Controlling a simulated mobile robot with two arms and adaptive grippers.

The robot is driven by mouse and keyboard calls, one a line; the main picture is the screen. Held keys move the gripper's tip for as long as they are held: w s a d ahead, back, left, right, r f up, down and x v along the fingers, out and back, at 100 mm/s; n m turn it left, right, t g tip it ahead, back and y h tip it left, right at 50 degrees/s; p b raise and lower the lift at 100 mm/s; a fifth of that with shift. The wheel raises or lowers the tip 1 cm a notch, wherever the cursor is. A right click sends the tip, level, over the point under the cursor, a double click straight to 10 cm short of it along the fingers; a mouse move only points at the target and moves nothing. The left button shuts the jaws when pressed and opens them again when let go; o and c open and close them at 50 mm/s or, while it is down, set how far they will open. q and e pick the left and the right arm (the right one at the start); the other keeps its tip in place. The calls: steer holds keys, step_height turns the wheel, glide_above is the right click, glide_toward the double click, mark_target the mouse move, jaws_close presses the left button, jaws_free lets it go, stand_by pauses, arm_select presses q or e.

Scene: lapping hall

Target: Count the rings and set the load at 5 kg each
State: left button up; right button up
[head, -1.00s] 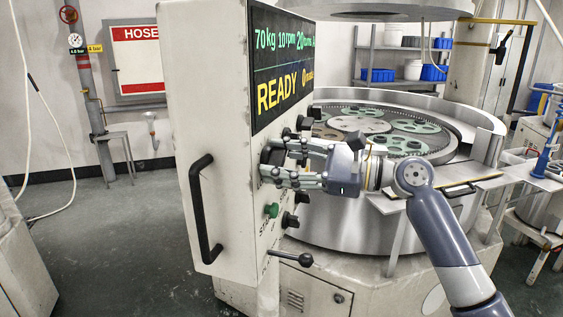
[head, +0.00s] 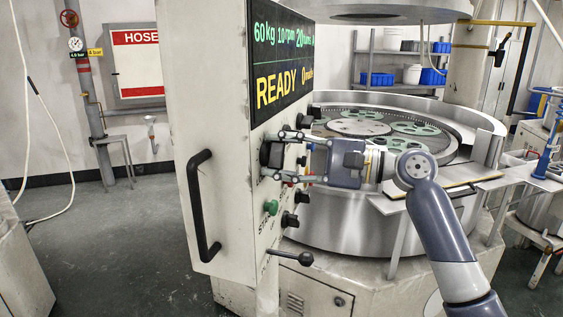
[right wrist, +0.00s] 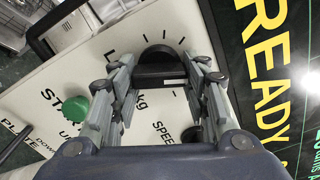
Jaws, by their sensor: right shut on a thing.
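The load knob (head: 266,154) is a black dial on the white control panel (head: 225,110). In the right wrist view the same dark knob (right wrist: 160,66) sits between the finger pads, with scale ticks and "kg" lettering beside it. My right gripper (head: 268,156) is shut on the knob. The display (head: 283,60) reads 60 kg, 10 rpm, 20, and READY with a 0. Green holed discs (head: 415,127) lie around a pale centre disc (head: 358,127) on the lapping machine; the arm and panel hide part of this area, so the rings cannot be fully counted. My left gripper is not in view.
A green button (head: 271,207), smaller black knobs (head: 290,219) and a lever (head: 292,258) sit below the load knob. A black handle (head: 203,205) stands out from the panel's left side. A metal side shelf (head: 440,195) lies under my right arm.

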steer(key=n+b, duration=0.1)
steer(key=n, duration=0.2)
steer(key=shift+n+b, duration=0.3)
steer(key=shift+n, duration=0.1)
steer(key=n+b, duration=0.2)
steer(key=n, duration=0.2)
steer(key=shift+n, duration=0.3)
steer(key=n+b, duration=0.2)
steer(key=n, duration=0.2)
steer(key=shift+r, duration=0.15)
steer(key=shift+s+r+n+b, duration=0.1)
steer(key=shift+n+b, duration=0.65)
steer(key=shift+n, duration=1.05)
steer(key=o, duration=1.1)
steer(key=shift+a, duration=0.1)
steer(key=shift+c, duration=0.2)
steer(key=shift+r, duration=0.1)
